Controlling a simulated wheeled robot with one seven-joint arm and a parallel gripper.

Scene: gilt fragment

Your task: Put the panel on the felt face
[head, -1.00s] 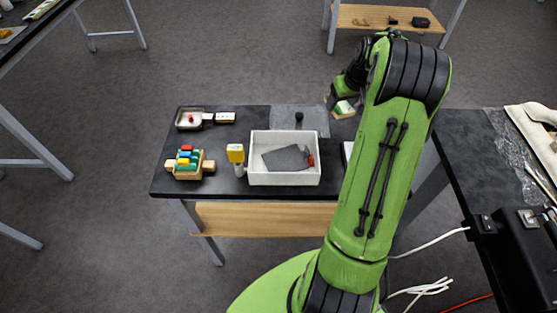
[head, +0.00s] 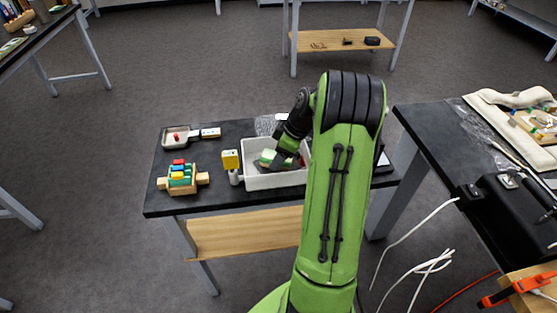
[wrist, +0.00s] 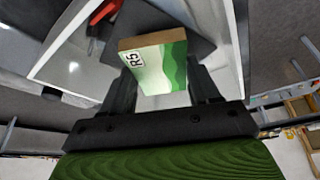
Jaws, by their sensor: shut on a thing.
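My gripper (wrist: 160,88) is shut on the panel (wrist: 155,65), a small block with a green-and-white painted face, a wooden edge and the mark "R5". In the head view the panel (head: 267,156) shows beside my gripper (head: 284,160), over the white tray (head: 272,181). The wrist view shows the tray wall (wrist: 72,45) around and beyond the panel. A dark grey sheet (wrist: 198,18), which looks like the felt face, lies in the tray behind the panel. I cannot tell whether the panel touches it.
A red-ended object (wrist: 103,10) lies in the tray. Left of the tray stand a yellow-topped object (head: 231,160), a wooden rack of coloured pieces (head: 181,179) and a small dish (head: 176,139). A second black table (head: 425,125) stands at the right.

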